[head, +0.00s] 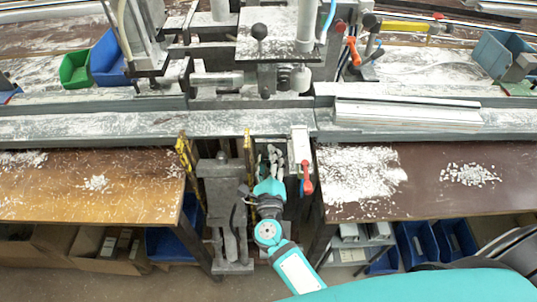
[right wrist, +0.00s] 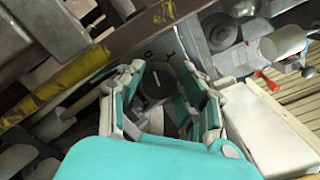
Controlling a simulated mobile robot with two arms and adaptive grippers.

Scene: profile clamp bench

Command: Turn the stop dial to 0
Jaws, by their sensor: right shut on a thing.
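My right gripper (head: 270,160) reaches up to the front of the machine in the middle of the bench, and its fingers also show in the right wrist view (right wrist: 160,88). Its two fingers stand on either side of the dark stop dial (right wrist: 154,84) and are shut on it. The dial has a pale pointer line on its face. In the head view the gripper hides the dial. My left gripper is not in view.
A red-handled lever (head: 307,180) hangs close to the right of the gripper. A grey post (head: 222,180) and yellow-black striped edges (head: 184,152) stand to its left. An aluminium profile (head: 405,112) lies on the right rail. White chips (head: 365,178) cover the right bench top.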

